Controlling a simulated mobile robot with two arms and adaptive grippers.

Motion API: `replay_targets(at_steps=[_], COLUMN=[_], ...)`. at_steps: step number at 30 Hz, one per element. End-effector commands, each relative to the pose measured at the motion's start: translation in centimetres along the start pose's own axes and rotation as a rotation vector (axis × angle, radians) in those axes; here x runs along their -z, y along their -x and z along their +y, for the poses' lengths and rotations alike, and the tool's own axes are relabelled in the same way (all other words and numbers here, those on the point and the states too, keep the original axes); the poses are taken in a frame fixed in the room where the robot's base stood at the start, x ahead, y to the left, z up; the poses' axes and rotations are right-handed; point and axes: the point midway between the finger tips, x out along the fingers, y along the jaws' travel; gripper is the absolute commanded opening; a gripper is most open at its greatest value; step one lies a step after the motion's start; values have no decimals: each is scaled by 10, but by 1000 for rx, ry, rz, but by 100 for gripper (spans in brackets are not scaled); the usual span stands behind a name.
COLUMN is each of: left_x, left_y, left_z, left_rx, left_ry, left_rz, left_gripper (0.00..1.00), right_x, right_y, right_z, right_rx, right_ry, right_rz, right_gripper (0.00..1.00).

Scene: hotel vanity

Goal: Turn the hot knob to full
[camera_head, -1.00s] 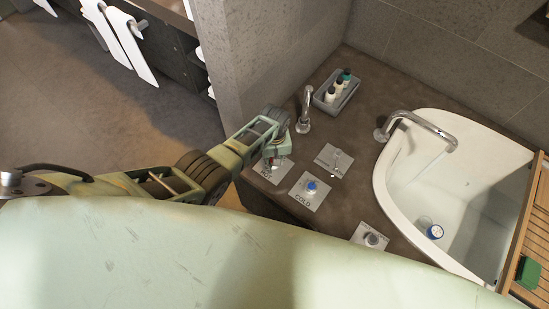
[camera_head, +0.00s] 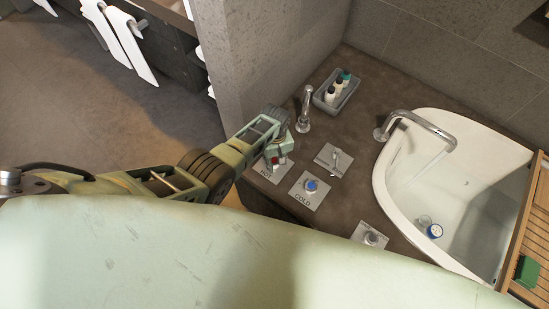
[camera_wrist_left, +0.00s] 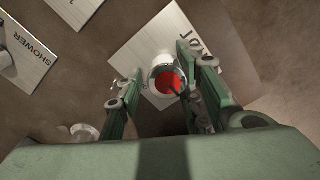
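The hot knob has a red cap (camera_wrist_left: 168,80) and stands on a square metal plate marked HOT (camera_wrist_left: 137,50). In the head view the red of the knob (camera_head: 277,160) shows at the end of my left arm. My left gripper (camera_wrist_left: 160,66) reaches down over the knob with its fingers apart. The knob is between the fingers, close to the right finger in the wrist view; whether they touch I cannot tell. A gap shows between the knob and the left finger. My right gripper is not in view.
A blue-capped cold knob (camera_head: 311,186) stands close to the hot plate. A lever on a plate (camera_head: 335,157), a metal spout (camera_head: 304,112), a grey tray (camera_head: 324,104) of bottles and a white tub (camera_head: 383,190) are nearby. A wall (camera_head: 240,60) rises behind the arm.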

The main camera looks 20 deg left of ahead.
Motion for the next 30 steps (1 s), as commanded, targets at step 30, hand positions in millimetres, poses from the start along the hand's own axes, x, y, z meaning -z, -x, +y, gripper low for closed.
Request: replay_targets(at_steps=[30], left_x=[0], left_y=[43], left_z=[1], left_rx=[-1], left_ry=[-1], left_rz=[-2], left_gripper=[41], right_x=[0], right_y=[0], right_z=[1], right_rx=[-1], right_ry=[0], right_rz=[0], right_gripper=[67])
